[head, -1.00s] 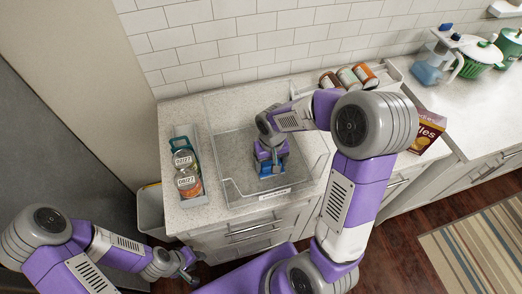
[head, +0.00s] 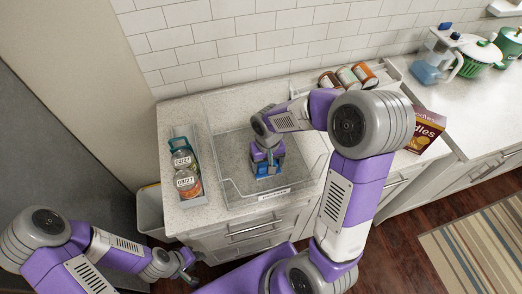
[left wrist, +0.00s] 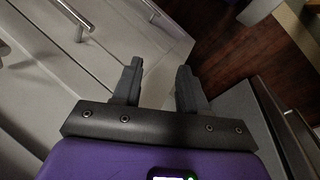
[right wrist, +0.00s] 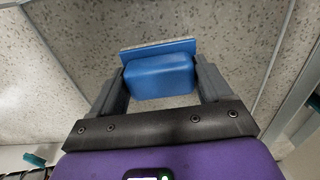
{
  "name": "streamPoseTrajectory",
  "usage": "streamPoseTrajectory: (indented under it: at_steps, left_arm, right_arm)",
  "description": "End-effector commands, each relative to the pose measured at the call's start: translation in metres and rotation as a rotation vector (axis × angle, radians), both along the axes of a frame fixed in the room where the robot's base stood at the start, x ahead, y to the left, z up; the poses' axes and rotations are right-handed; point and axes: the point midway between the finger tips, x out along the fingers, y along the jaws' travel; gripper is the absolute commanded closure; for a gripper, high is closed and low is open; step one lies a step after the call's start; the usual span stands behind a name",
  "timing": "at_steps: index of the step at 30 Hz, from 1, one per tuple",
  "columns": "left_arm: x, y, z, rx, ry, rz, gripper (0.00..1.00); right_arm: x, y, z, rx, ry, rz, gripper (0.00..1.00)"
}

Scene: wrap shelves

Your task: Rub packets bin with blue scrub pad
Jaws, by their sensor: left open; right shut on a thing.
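The packets bin (head: 232,188) is a clear, open-topped box with a white label on its front, standing on the speckled counter. My right gripper (head: 266,168) reaches down into it, shut on the blue scrub pad (head: 268,171). In the right wrist view the blue scrub pad (right wrist: 160,76) sits between the two fingers, with a flat plate at its far edge, over the speckled surface. Whether the pad touches the bin floor is hard to tell. My left gripper (head: 190,272) is open and empty, low in front of the drawers; its fingers also show in the left wrist view (left wrist: 160,84).
Behind right, several jars (head: 347,77) lie in a white rack. A noodles box (head: 425,130) stands to the right. A grey waste bin (head: 150,209) stands on the floor.

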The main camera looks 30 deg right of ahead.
Motion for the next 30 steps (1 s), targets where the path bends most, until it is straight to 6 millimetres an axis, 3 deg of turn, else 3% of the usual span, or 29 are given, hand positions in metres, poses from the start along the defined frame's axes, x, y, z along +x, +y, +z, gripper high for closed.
streamPoseTrajectory:
  at_steps: [8,12,30]
  left_arm:
    - [0.0,0.0,-0.004,0.0,0.0,0.001,0.57]
    - [0.0,0.0,0.01,0.0,0.0,0.001,0.57]
    - [0.0,0.0,0.052,0.0,0.0,0.001,0.57]
  right_arm:
    - [0.0,0.023,0.001,0.0,0.001,-0.002,0.5]
    - [0.001,0.023,0.026,0.001,-0.002,-0.001,0.5]
    - [0.002,0.026,0.078,0.002,-0.001,0.006,0.5]
